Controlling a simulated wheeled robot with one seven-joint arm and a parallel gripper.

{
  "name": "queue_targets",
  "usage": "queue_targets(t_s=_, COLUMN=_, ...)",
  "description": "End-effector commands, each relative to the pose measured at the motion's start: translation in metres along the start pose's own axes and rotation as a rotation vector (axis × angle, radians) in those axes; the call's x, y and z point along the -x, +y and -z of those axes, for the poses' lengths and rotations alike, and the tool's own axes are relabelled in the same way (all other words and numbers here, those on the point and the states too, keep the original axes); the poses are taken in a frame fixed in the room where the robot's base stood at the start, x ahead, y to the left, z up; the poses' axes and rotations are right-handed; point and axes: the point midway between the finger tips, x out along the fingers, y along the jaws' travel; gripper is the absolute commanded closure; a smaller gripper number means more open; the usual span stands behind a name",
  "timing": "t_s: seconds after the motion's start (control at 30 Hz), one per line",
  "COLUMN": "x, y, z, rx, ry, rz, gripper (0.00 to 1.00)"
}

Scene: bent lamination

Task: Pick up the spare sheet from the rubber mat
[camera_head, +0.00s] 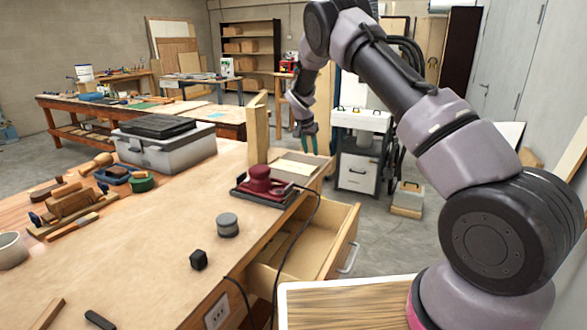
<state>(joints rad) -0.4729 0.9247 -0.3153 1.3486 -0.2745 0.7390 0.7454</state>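My gripper (309,146) hangs down beyond the far right end of the workbench, small in the view. Its teal fingertips seem to point down, but I cannot make out whether they are apart or hold anything. I cannot clearly identify a spare sheet or a rubber mat. A pale flat piece (297,168) lies at the bench's far right corner, close below my gripper in the picture. I cannot tell what it is or whether a mat is under it.
The workbench (165,235) carries a dark red power tool (264,184) with a trailing cable, a grey round tin (228,225), a black cube (199,260), a grey toolbox (165,150) and hand planes (70,205). An upright board (258,132) stands near the corner. A drawer (315,245) hangs open.

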Motion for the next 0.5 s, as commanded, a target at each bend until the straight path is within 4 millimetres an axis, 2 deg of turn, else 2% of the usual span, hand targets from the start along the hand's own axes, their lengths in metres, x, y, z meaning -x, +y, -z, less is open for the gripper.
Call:
queue_targets(t_s=0.2, x=-0.035, y=0.001, z=-0.001, rx=-0.001, ry=-0.002, rz=-0.002, gripper=0.62)
queue_targets(t_s=0.37, x=-0.046, y=0.001, z=-0.002, rx=-0.001, ry=-0.002, rz=-0.001, gripper=0.62)
queue_targets(t_s=0.5, x=-0.063, y=0.003, z=-0.007, rx=0.000, ry=-0.003, rz=-0.002, gripper=0.62)
